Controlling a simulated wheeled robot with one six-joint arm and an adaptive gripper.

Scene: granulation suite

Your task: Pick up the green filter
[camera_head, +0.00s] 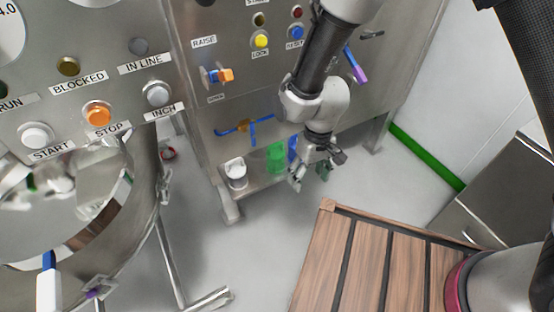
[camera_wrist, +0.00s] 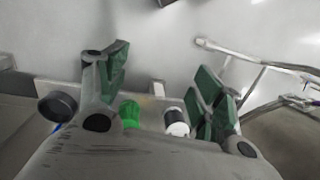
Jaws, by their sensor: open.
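The green filter (camera_head: 275,157) stands on a low metal shelf under the control panel in the head view. A white filter (camera_head: 236,172) stands to its left and a blue one (camera_head: 293,150) to its right, partly hidden by my arm. My gripper (camera_head: 311,178) is open and empty, a little to the right of and in front of the green filter. In the wrist view the green filter (camera_wrist: 130,114) and the white one (camera_wrist: 175,121) show between the spread fingers of my gripper (camera_wrist: 160,95). My gripper's body hides their nearer parts.
A panel with labelled buttons (camera_head: 98,116) and a steel vessel (camera_head: 70,210) are at the left. Blue piping (camera_head: 243,127) runs above the shelf (camera_head: 257,182). A wooden slatted top (camera_head: 350,255) is in front at the right. The grey floor between is mostly clear.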

